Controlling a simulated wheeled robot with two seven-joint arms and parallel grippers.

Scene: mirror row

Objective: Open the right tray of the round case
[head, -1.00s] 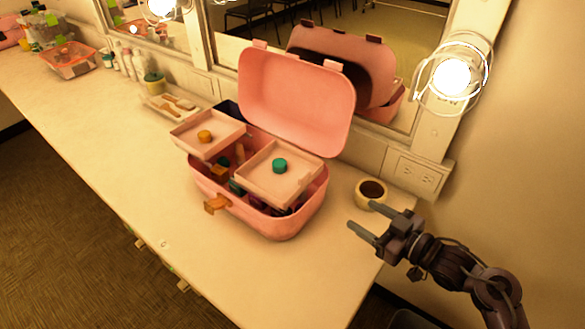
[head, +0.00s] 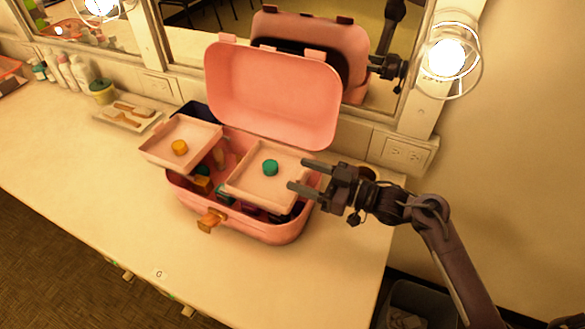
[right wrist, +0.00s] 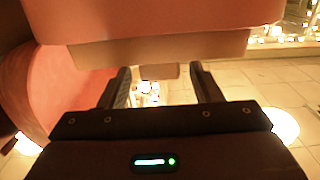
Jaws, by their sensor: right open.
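The round pink case (head: 262,232) stands on the counter with its lid (head: 272,95) raised. Its left tray (head: 160,152) holds an orange round piece (head: 180,148). Its right tray (head: 262,190) has a teal round piece (head: 270,167) and lies over the right part of the case. My right gripper (head: 297,174) is open, its fingertips at the right edge of the right tray in the head view; I cannot tell whether they touch it. In the right wrist view, pink and tan surfaces fill the top, above the open fingers (right wrist: 163,85). My left gripper is not in view.
A tape roll is mostly hidden behind my right gripper.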

